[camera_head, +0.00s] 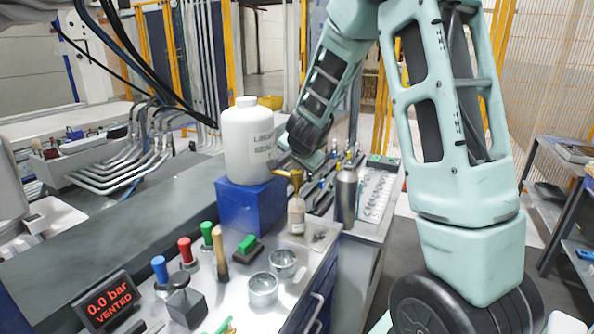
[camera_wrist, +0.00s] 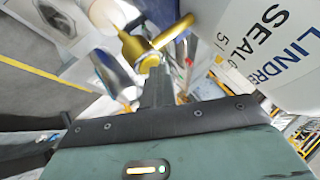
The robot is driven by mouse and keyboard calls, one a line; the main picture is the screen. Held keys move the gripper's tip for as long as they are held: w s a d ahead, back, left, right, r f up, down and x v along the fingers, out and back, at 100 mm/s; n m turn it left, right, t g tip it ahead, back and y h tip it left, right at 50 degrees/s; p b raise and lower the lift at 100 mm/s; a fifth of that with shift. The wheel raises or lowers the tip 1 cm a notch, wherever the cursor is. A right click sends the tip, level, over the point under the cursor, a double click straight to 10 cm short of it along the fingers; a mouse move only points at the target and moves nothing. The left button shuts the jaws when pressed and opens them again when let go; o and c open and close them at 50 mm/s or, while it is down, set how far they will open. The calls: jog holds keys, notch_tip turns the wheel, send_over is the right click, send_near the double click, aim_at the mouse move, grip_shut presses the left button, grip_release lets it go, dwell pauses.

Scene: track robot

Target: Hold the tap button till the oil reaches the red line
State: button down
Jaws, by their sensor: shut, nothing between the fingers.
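A white jug (camera_head: 248,140) with dark lettering stands on a blue block (camera_head: 250,205). A brass tap (camera_head: 291,178) sticks out to the right of the jug's base, above a small clear bottle (camera_head: 297,214). The bottle's oil level and red line are too small to make out. My gripper (camera_wrist: 157,75) is shut and empty, its fingertips close to the brass tap (camera_wrist: 148,45) in the wrist view. The jug (camera_wrist: 285,50) fills the right of the wrist view.
Metal cups (camera_head: 262,289), a green-topped block (camera_head: 248,245) and several coloured handles (camera_head: 187,252) stand on the bench. A grey cylinder (camera_head: 346,193) stands right of the bottle. A red display (camera_head: 104,301) reads 0.0 bar, vented.

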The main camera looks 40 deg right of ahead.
aim_at(297, 172)
jog(key=shift+r+p, duration=0.8)
notch_tip(297, 172, up, 5)
jog(key=p, duration=0.5)
jog(key=shift+r, duration=0.1)
